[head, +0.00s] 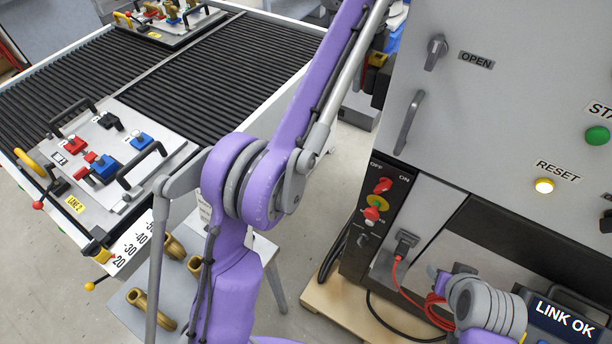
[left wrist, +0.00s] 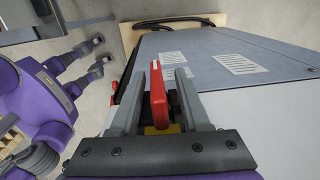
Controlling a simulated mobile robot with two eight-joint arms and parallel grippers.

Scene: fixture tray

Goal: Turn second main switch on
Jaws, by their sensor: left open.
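In the left wrist view, a red switch lever (left wrist: 157,95) on a yellow base (left wrist: 161,129) stands between the two fingers of my left gripper (left wrist: 163,92). The fingers are open, one on each side of the lever. I cannot tell whether either touches it. In the head view, my left forearm reaches past the top edge and its fingers do not show. A black panel marked OFF and ON carries an upper red switch (head: 383,186) and a lower red switch (head: 371,214). I cannot tell how the gripped-around lever relates to these. My right gripper's fingers are not visible.
A red cable (head: 397,272) hangs below. A fixture tray (head: 160,150) lies on the roller conveyor (head: 215,85) at left.

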